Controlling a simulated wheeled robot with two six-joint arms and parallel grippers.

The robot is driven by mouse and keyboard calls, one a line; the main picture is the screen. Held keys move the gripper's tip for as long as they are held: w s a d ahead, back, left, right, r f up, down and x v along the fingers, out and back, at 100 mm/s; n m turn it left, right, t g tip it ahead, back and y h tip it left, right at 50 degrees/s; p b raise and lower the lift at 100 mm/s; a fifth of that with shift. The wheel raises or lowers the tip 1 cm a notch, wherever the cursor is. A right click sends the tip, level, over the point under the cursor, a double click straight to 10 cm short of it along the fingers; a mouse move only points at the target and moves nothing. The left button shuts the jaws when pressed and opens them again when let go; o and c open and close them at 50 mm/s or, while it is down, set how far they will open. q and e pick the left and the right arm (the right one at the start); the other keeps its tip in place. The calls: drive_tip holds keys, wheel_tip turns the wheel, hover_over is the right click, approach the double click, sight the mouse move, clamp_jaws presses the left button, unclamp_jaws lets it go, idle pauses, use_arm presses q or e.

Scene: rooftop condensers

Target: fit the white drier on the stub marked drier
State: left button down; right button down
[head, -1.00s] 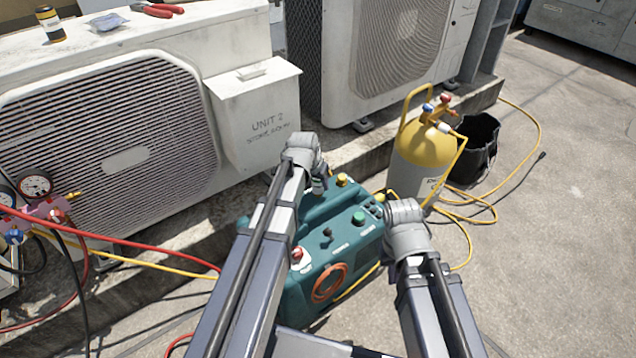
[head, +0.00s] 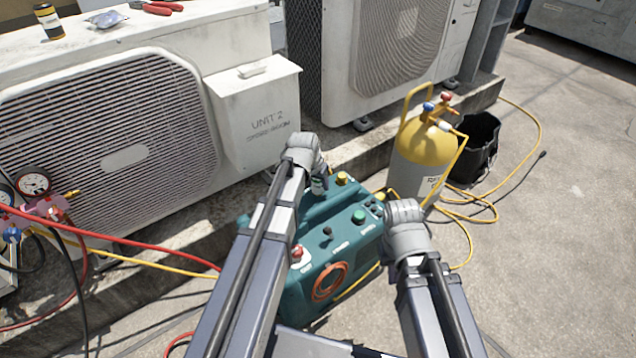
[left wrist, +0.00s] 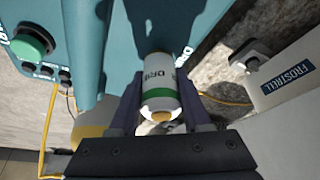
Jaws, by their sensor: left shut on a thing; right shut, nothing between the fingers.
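I cannot tell whether the drier touches the machine. In the head view my left gripper (head: 319,184) is over the teal machine (head: 335,250), and its arm hides the drier. My right gripper (head: 405,222) is by the machine's right side, shut, its fingers mostly hidden behind its wrist. I cannot make out the stub marked drier.
Open concrete lies at right.

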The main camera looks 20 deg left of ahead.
use_arm(q)
drive_tip(key=shift+f, duration=0.15)
drive_tip(key=shift+c, duration=1.4)
unclamp_jaws()
wheel_tip(320, 180, up, 8)
drive_tip(key=p, duration=0.7)
drive_tip(key=shift+f, duration=0.25)
